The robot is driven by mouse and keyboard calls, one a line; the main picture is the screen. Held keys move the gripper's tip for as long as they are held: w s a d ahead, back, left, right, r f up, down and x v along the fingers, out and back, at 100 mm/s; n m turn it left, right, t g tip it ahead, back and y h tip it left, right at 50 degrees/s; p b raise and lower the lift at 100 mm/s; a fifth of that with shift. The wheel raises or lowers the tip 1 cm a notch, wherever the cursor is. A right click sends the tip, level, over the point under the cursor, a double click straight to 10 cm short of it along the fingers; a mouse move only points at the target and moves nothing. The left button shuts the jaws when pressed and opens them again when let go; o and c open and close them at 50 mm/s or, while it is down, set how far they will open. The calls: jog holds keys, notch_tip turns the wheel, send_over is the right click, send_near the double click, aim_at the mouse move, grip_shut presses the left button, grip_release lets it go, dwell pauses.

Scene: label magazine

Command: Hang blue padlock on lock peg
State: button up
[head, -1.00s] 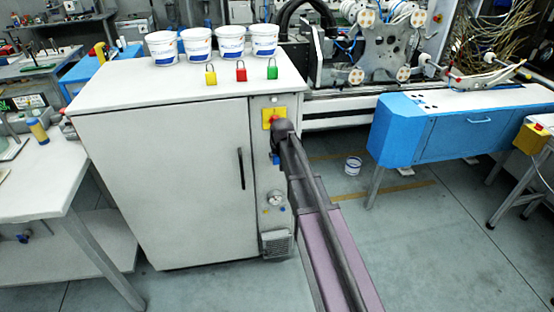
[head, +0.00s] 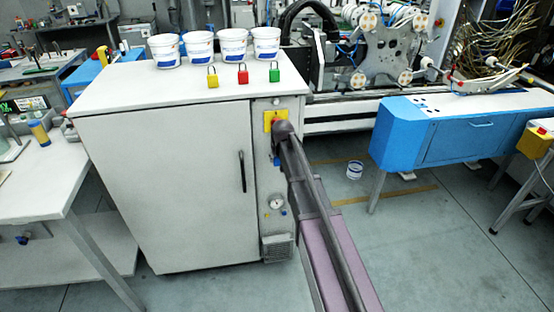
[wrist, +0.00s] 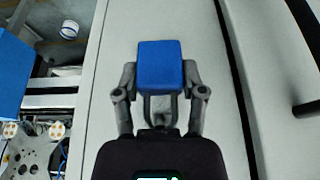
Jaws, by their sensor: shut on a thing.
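The blue padlock (wrist: 160,62) is between the fingers of my gripper (wrist: 160,80) in the wrist view, its grey shackle pointing back toward the palm. The gripper is shut on the padlock's sides. In the head view my gripper (head: 280,132) is in front of the cabinet's narrow right panel, and a small blue part of the padlock (head: 276,160) shows just below it.
Yellow (head: 212,82), red (head: 243,76) and green (head: 274,75) padlocks stand on the white cabinet top (head: 130,96), before several white tubs (head: 233,50). A black door handle (head: 241,172) and a gauge (head: 276,204) are near my arm.

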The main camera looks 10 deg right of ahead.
dwell(0.3)
jog(key=o, duration=1.3)
jog(key=shift+s, duration=0.1)
jog(key=s+r+g+p, duration=0.2)
jog(key=s, duration=1.3)
jog(key=s+r+g+p, duration=0.2)
jog(key=s+p, duration=0.1)
jog(key=s, duration=1.3)
jog(key=shift+a+g, duration=0.2)
jog(key=shift+g, duration=0.1)
jog(key=shift+w, duration=0.1)
